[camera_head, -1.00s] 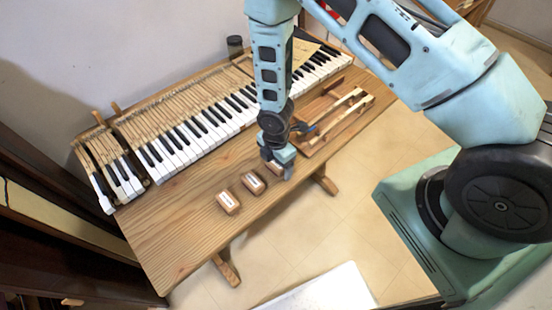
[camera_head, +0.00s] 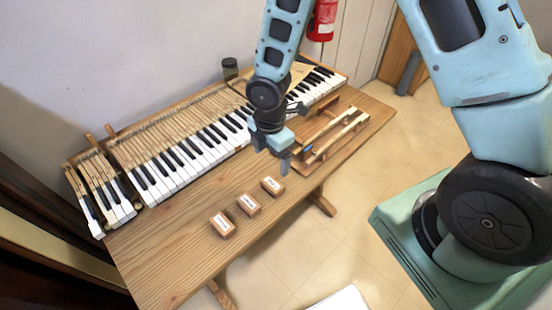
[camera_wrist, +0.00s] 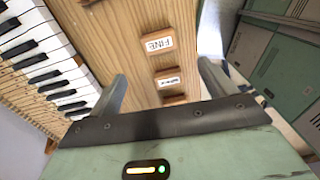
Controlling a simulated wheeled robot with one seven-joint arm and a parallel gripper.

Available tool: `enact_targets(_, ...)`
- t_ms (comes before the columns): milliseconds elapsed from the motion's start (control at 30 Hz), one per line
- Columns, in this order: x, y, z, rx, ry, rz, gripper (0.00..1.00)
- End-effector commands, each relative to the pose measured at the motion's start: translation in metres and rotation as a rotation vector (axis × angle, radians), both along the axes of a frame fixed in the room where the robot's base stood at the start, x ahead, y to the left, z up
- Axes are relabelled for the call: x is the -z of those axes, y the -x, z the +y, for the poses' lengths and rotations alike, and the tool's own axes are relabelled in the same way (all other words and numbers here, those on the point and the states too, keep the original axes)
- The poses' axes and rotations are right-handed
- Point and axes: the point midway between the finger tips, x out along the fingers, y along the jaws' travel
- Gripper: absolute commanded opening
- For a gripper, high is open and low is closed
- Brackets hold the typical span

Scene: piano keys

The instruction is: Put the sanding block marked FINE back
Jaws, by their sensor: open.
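The FINE sanding block (camera_wrist: 159,43) is a small wooden block with a white label, lying on the wooden table. In the head view, the block of the row nearest my gripper (camera_head: 272,186) appears to be this one, though its label is too small to read there. My gripper (camera_head: 284,164) is above the table, just beyond that block, apart from it. In the wrist view the two fingers (camera_wrist: 163,72) are spread with nothing between them. Two more labelled blocks, a middle one (camera_head: 249,204) and an end one (camera_head: 222,224), continue the row.
The piano keyboard (camera_head: 190,150) runs along the back of the table (camera_head: 165,265). A wooden rack with rails (camera_head: 338,135) stands to the right of my gripper. A dark jar (camera_head: 230,68) is at the back. The table's front left is clear.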

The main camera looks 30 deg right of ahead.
Motion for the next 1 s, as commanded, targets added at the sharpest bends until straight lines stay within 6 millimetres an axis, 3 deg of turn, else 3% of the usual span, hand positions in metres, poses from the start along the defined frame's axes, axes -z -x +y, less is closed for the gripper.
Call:
enact_targets(167,-0.060,0.024,0.024,0.232,-0.006,-0.023,0.83)
enact_targets(300,-0.118,0.068,0.044,0.524,-0.019,-0.025,0.83)
enact_targets(500,-0.176,0.142,0.058,0.904,-0.041,-0.003,0.83)
enact_targets(700,-0.199,0.189,0.060,1.125,-0.050,0.025,0.83)
enact_targets(1000,-0.203,0.199,0.060,1.178,-0.050,0.034,0.83)
